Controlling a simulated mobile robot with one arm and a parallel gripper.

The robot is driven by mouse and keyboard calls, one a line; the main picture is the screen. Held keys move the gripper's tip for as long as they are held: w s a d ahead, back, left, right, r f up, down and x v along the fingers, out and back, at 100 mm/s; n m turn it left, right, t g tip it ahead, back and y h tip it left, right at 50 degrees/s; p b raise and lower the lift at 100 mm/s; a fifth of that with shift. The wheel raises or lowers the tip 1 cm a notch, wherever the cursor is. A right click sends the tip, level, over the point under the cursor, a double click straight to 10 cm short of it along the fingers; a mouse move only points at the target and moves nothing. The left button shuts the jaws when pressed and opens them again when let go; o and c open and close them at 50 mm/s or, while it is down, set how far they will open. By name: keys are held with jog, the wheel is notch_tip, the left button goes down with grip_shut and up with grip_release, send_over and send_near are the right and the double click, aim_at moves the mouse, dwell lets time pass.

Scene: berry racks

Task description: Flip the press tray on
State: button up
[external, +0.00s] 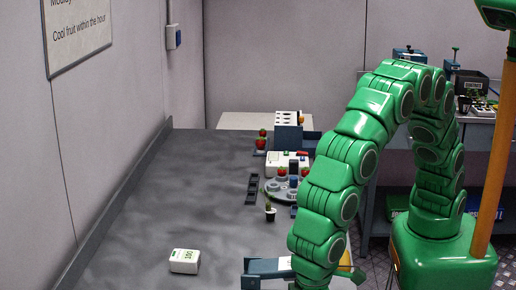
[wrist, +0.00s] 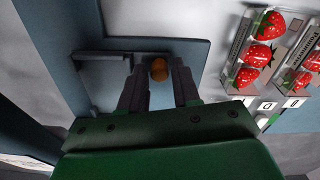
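A blue-grey frame or tray with a raised bar (wrist: 105,56) lies below my gripper in the wrist view; I take it for the press tray. A small orange-brown round knob (wrist: 159,69) shows between my fingertips. My gripper (wrist: 157,85) is open, with its two dark fingers on either side of the knob and a gap visible beside it. Whether a finger touches the knob I cannot tell. In the external view, a blue-grey fixture (external: 262,268) shows at the bottom edge, partly hidden by my green arm. The gripper itself is hidden there.
Clear packs of strawberries (wrist: 260,52) lie to the right in the wrist view, with small white labels below. In the external view, a white box (external: 184,261) sits on the grey bench (external: 160,200). A round grey plate (external: 283,190) and potted plants stand farther back.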

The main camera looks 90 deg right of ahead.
notch_tip(320, 180, up, 7)
jog(key=shift+r, duration=0.1)
dwell(0.3)
jog(key=shift+w+a, duration=0.1)
jog(key=shift+a, duration=0.05)
jog(key=c, duration=0.5)
jog(key=shift+w+a+n, duration=0.15)
jog(key=shift+w+n, duration=0.05)
jog(key=shift+n, duration=0.3)
grip_shut()
jog(key=w+a+r+n+h, duration=0.1)
jog(key=a+n+h, duration=0.3)
jog(key=n, duration=1)
jog(key=shift+w+a, duration=0.45)
jog(key=shift+a, duration=0.7)
